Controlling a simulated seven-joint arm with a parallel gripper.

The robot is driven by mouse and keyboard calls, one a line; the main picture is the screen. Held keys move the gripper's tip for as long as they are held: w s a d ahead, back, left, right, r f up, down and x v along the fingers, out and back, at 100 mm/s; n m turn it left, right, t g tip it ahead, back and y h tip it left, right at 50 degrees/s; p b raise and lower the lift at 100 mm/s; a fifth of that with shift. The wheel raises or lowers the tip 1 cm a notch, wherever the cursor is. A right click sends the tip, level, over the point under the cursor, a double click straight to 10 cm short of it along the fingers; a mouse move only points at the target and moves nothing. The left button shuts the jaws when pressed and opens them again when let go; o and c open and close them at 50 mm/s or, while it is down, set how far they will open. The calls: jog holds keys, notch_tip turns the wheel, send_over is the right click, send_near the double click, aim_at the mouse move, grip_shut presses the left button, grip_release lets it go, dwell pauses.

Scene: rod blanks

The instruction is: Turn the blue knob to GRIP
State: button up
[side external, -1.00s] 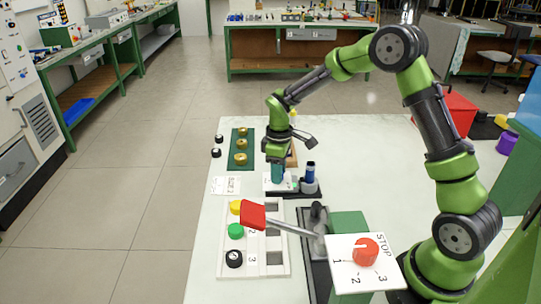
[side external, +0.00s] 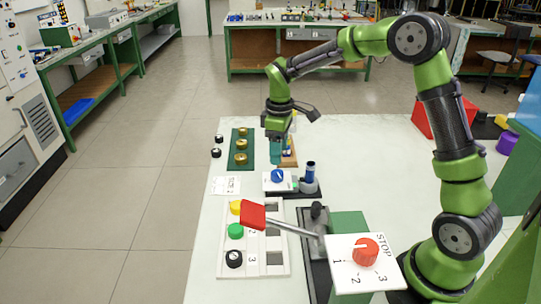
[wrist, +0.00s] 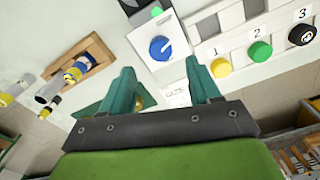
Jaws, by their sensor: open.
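The blue knob (side external: 278,175) sits on a small white plate in the middle of the table. In the wrist view the blue knob (wrist: 160,48) is uncovered, with a pale pointer line on it. The lettering on its plate is too small to read, so I cannot tell which label it points to. My gripper (side external: 275,160) is above and a little behind the knob, apart from it. In the wrist view my gripper (wrist: 160,85) has its two teal fingers spread, with nothing between them.
A red-handled lever (side external: 252,214) reaches over a white board with yellow, green and black buttons. A red STOP knob (side external: 365,251) is in front. A green board with brass pieces (side external: 240,168) lies left.

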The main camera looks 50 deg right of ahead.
notch_tip(320, 180, up, 9)
jog(key=shift+r, duration=0.2)
dwell(0.3)
jog(key=s+a+r+m+t+y, duration=0.1)
jog(key=s+a+m+t, duration=0.2)
jog(key=s, duration=0.7)
jog(key=s+a+r+m+t+y, duration=0.1)
jog(key=s+a+m+t, duration=0.3)
jog(key=s, duration=0.7)
jog(key=shift+s+a+r+m, duration=0.15)
jog(key=shift+a+r+m, duration=0.2)
jog(key=shift+r+m, duration=0.6)
